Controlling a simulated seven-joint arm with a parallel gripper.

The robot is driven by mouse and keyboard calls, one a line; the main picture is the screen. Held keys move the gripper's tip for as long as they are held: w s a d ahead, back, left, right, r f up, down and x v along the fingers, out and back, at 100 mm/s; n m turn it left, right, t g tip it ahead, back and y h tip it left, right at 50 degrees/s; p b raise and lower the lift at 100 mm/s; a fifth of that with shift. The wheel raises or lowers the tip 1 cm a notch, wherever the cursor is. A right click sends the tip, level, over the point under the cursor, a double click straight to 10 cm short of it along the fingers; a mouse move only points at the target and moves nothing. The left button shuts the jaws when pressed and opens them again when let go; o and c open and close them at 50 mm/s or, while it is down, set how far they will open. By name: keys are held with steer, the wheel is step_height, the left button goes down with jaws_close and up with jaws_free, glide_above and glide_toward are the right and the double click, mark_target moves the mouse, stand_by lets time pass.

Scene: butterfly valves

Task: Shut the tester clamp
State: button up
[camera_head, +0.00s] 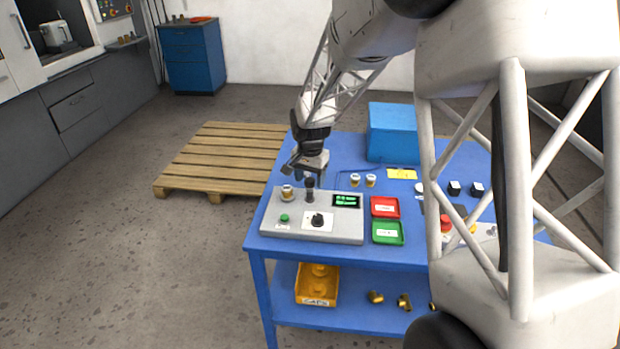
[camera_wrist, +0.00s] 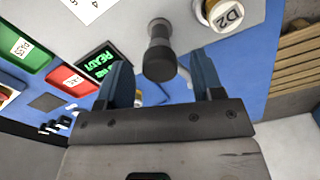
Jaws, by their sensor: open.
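The grey tester (camera_head: 345,236) sits at the table's front left. Its black clamp handle (camera_head: 309,194) stands upright; it also shows in the wrist view (camera_wrist: 158,52). A valve marked D2 (camera_wrist: 228,13) sits beside the handle, at the tester's left in the head view (camera_head: 287,193). The screen (camera_wrist: 104,62) shows green text that seems to read READY. My gripper (camera_head: 304,176) is open above the handle. In the wrist view its blue fingers (camera_wrist: 163,78) lie either side of the handle's round end. Whether they touch it I cannot tell.
A red tray (camera_head: 385,207) and a green tray (camera_head: 387,232) stand right of the tester. Two valves (camera_head: 362,181) stand behind it. A blue box (camera_head: 392,132) is at the back.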

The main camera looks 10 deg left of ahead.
stand_by(0.3)
jaws_close()
